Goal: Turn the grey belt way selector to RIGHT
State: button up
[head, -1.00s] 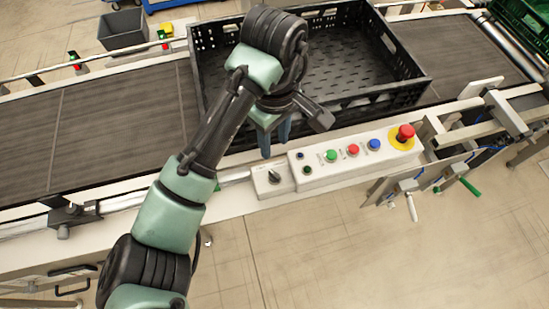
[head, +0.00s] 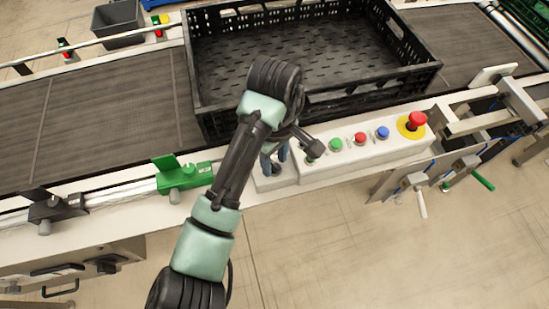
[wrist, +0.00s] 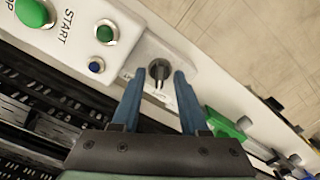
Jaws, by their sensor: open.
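The grey selector (wrist: 158,70) is a dark knob with a light pointer line on a small pale box, at the left end of the control panel. In the wrist view it lies between the tips of my gripper's two blue fingers, with a gap on each side. My gripper (wrist: 159,78) is open and holds nothing. In the head view my gripper (head: 273,158) points down over the selector box (head: 268,185), and my arm and fingers hide most of the knob. The labels around the knob are too small to read.
The panel bears a green button (head: 335,144), red button (head: 360,139), blue button (head: 382,132) and red emergency stop (head: 417,119). A black crate (head: 305,103) stands on the belt (head: 95,118) close behind. A green clamp (head: 183,176) sits on the rail to the left.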

grip_shut()
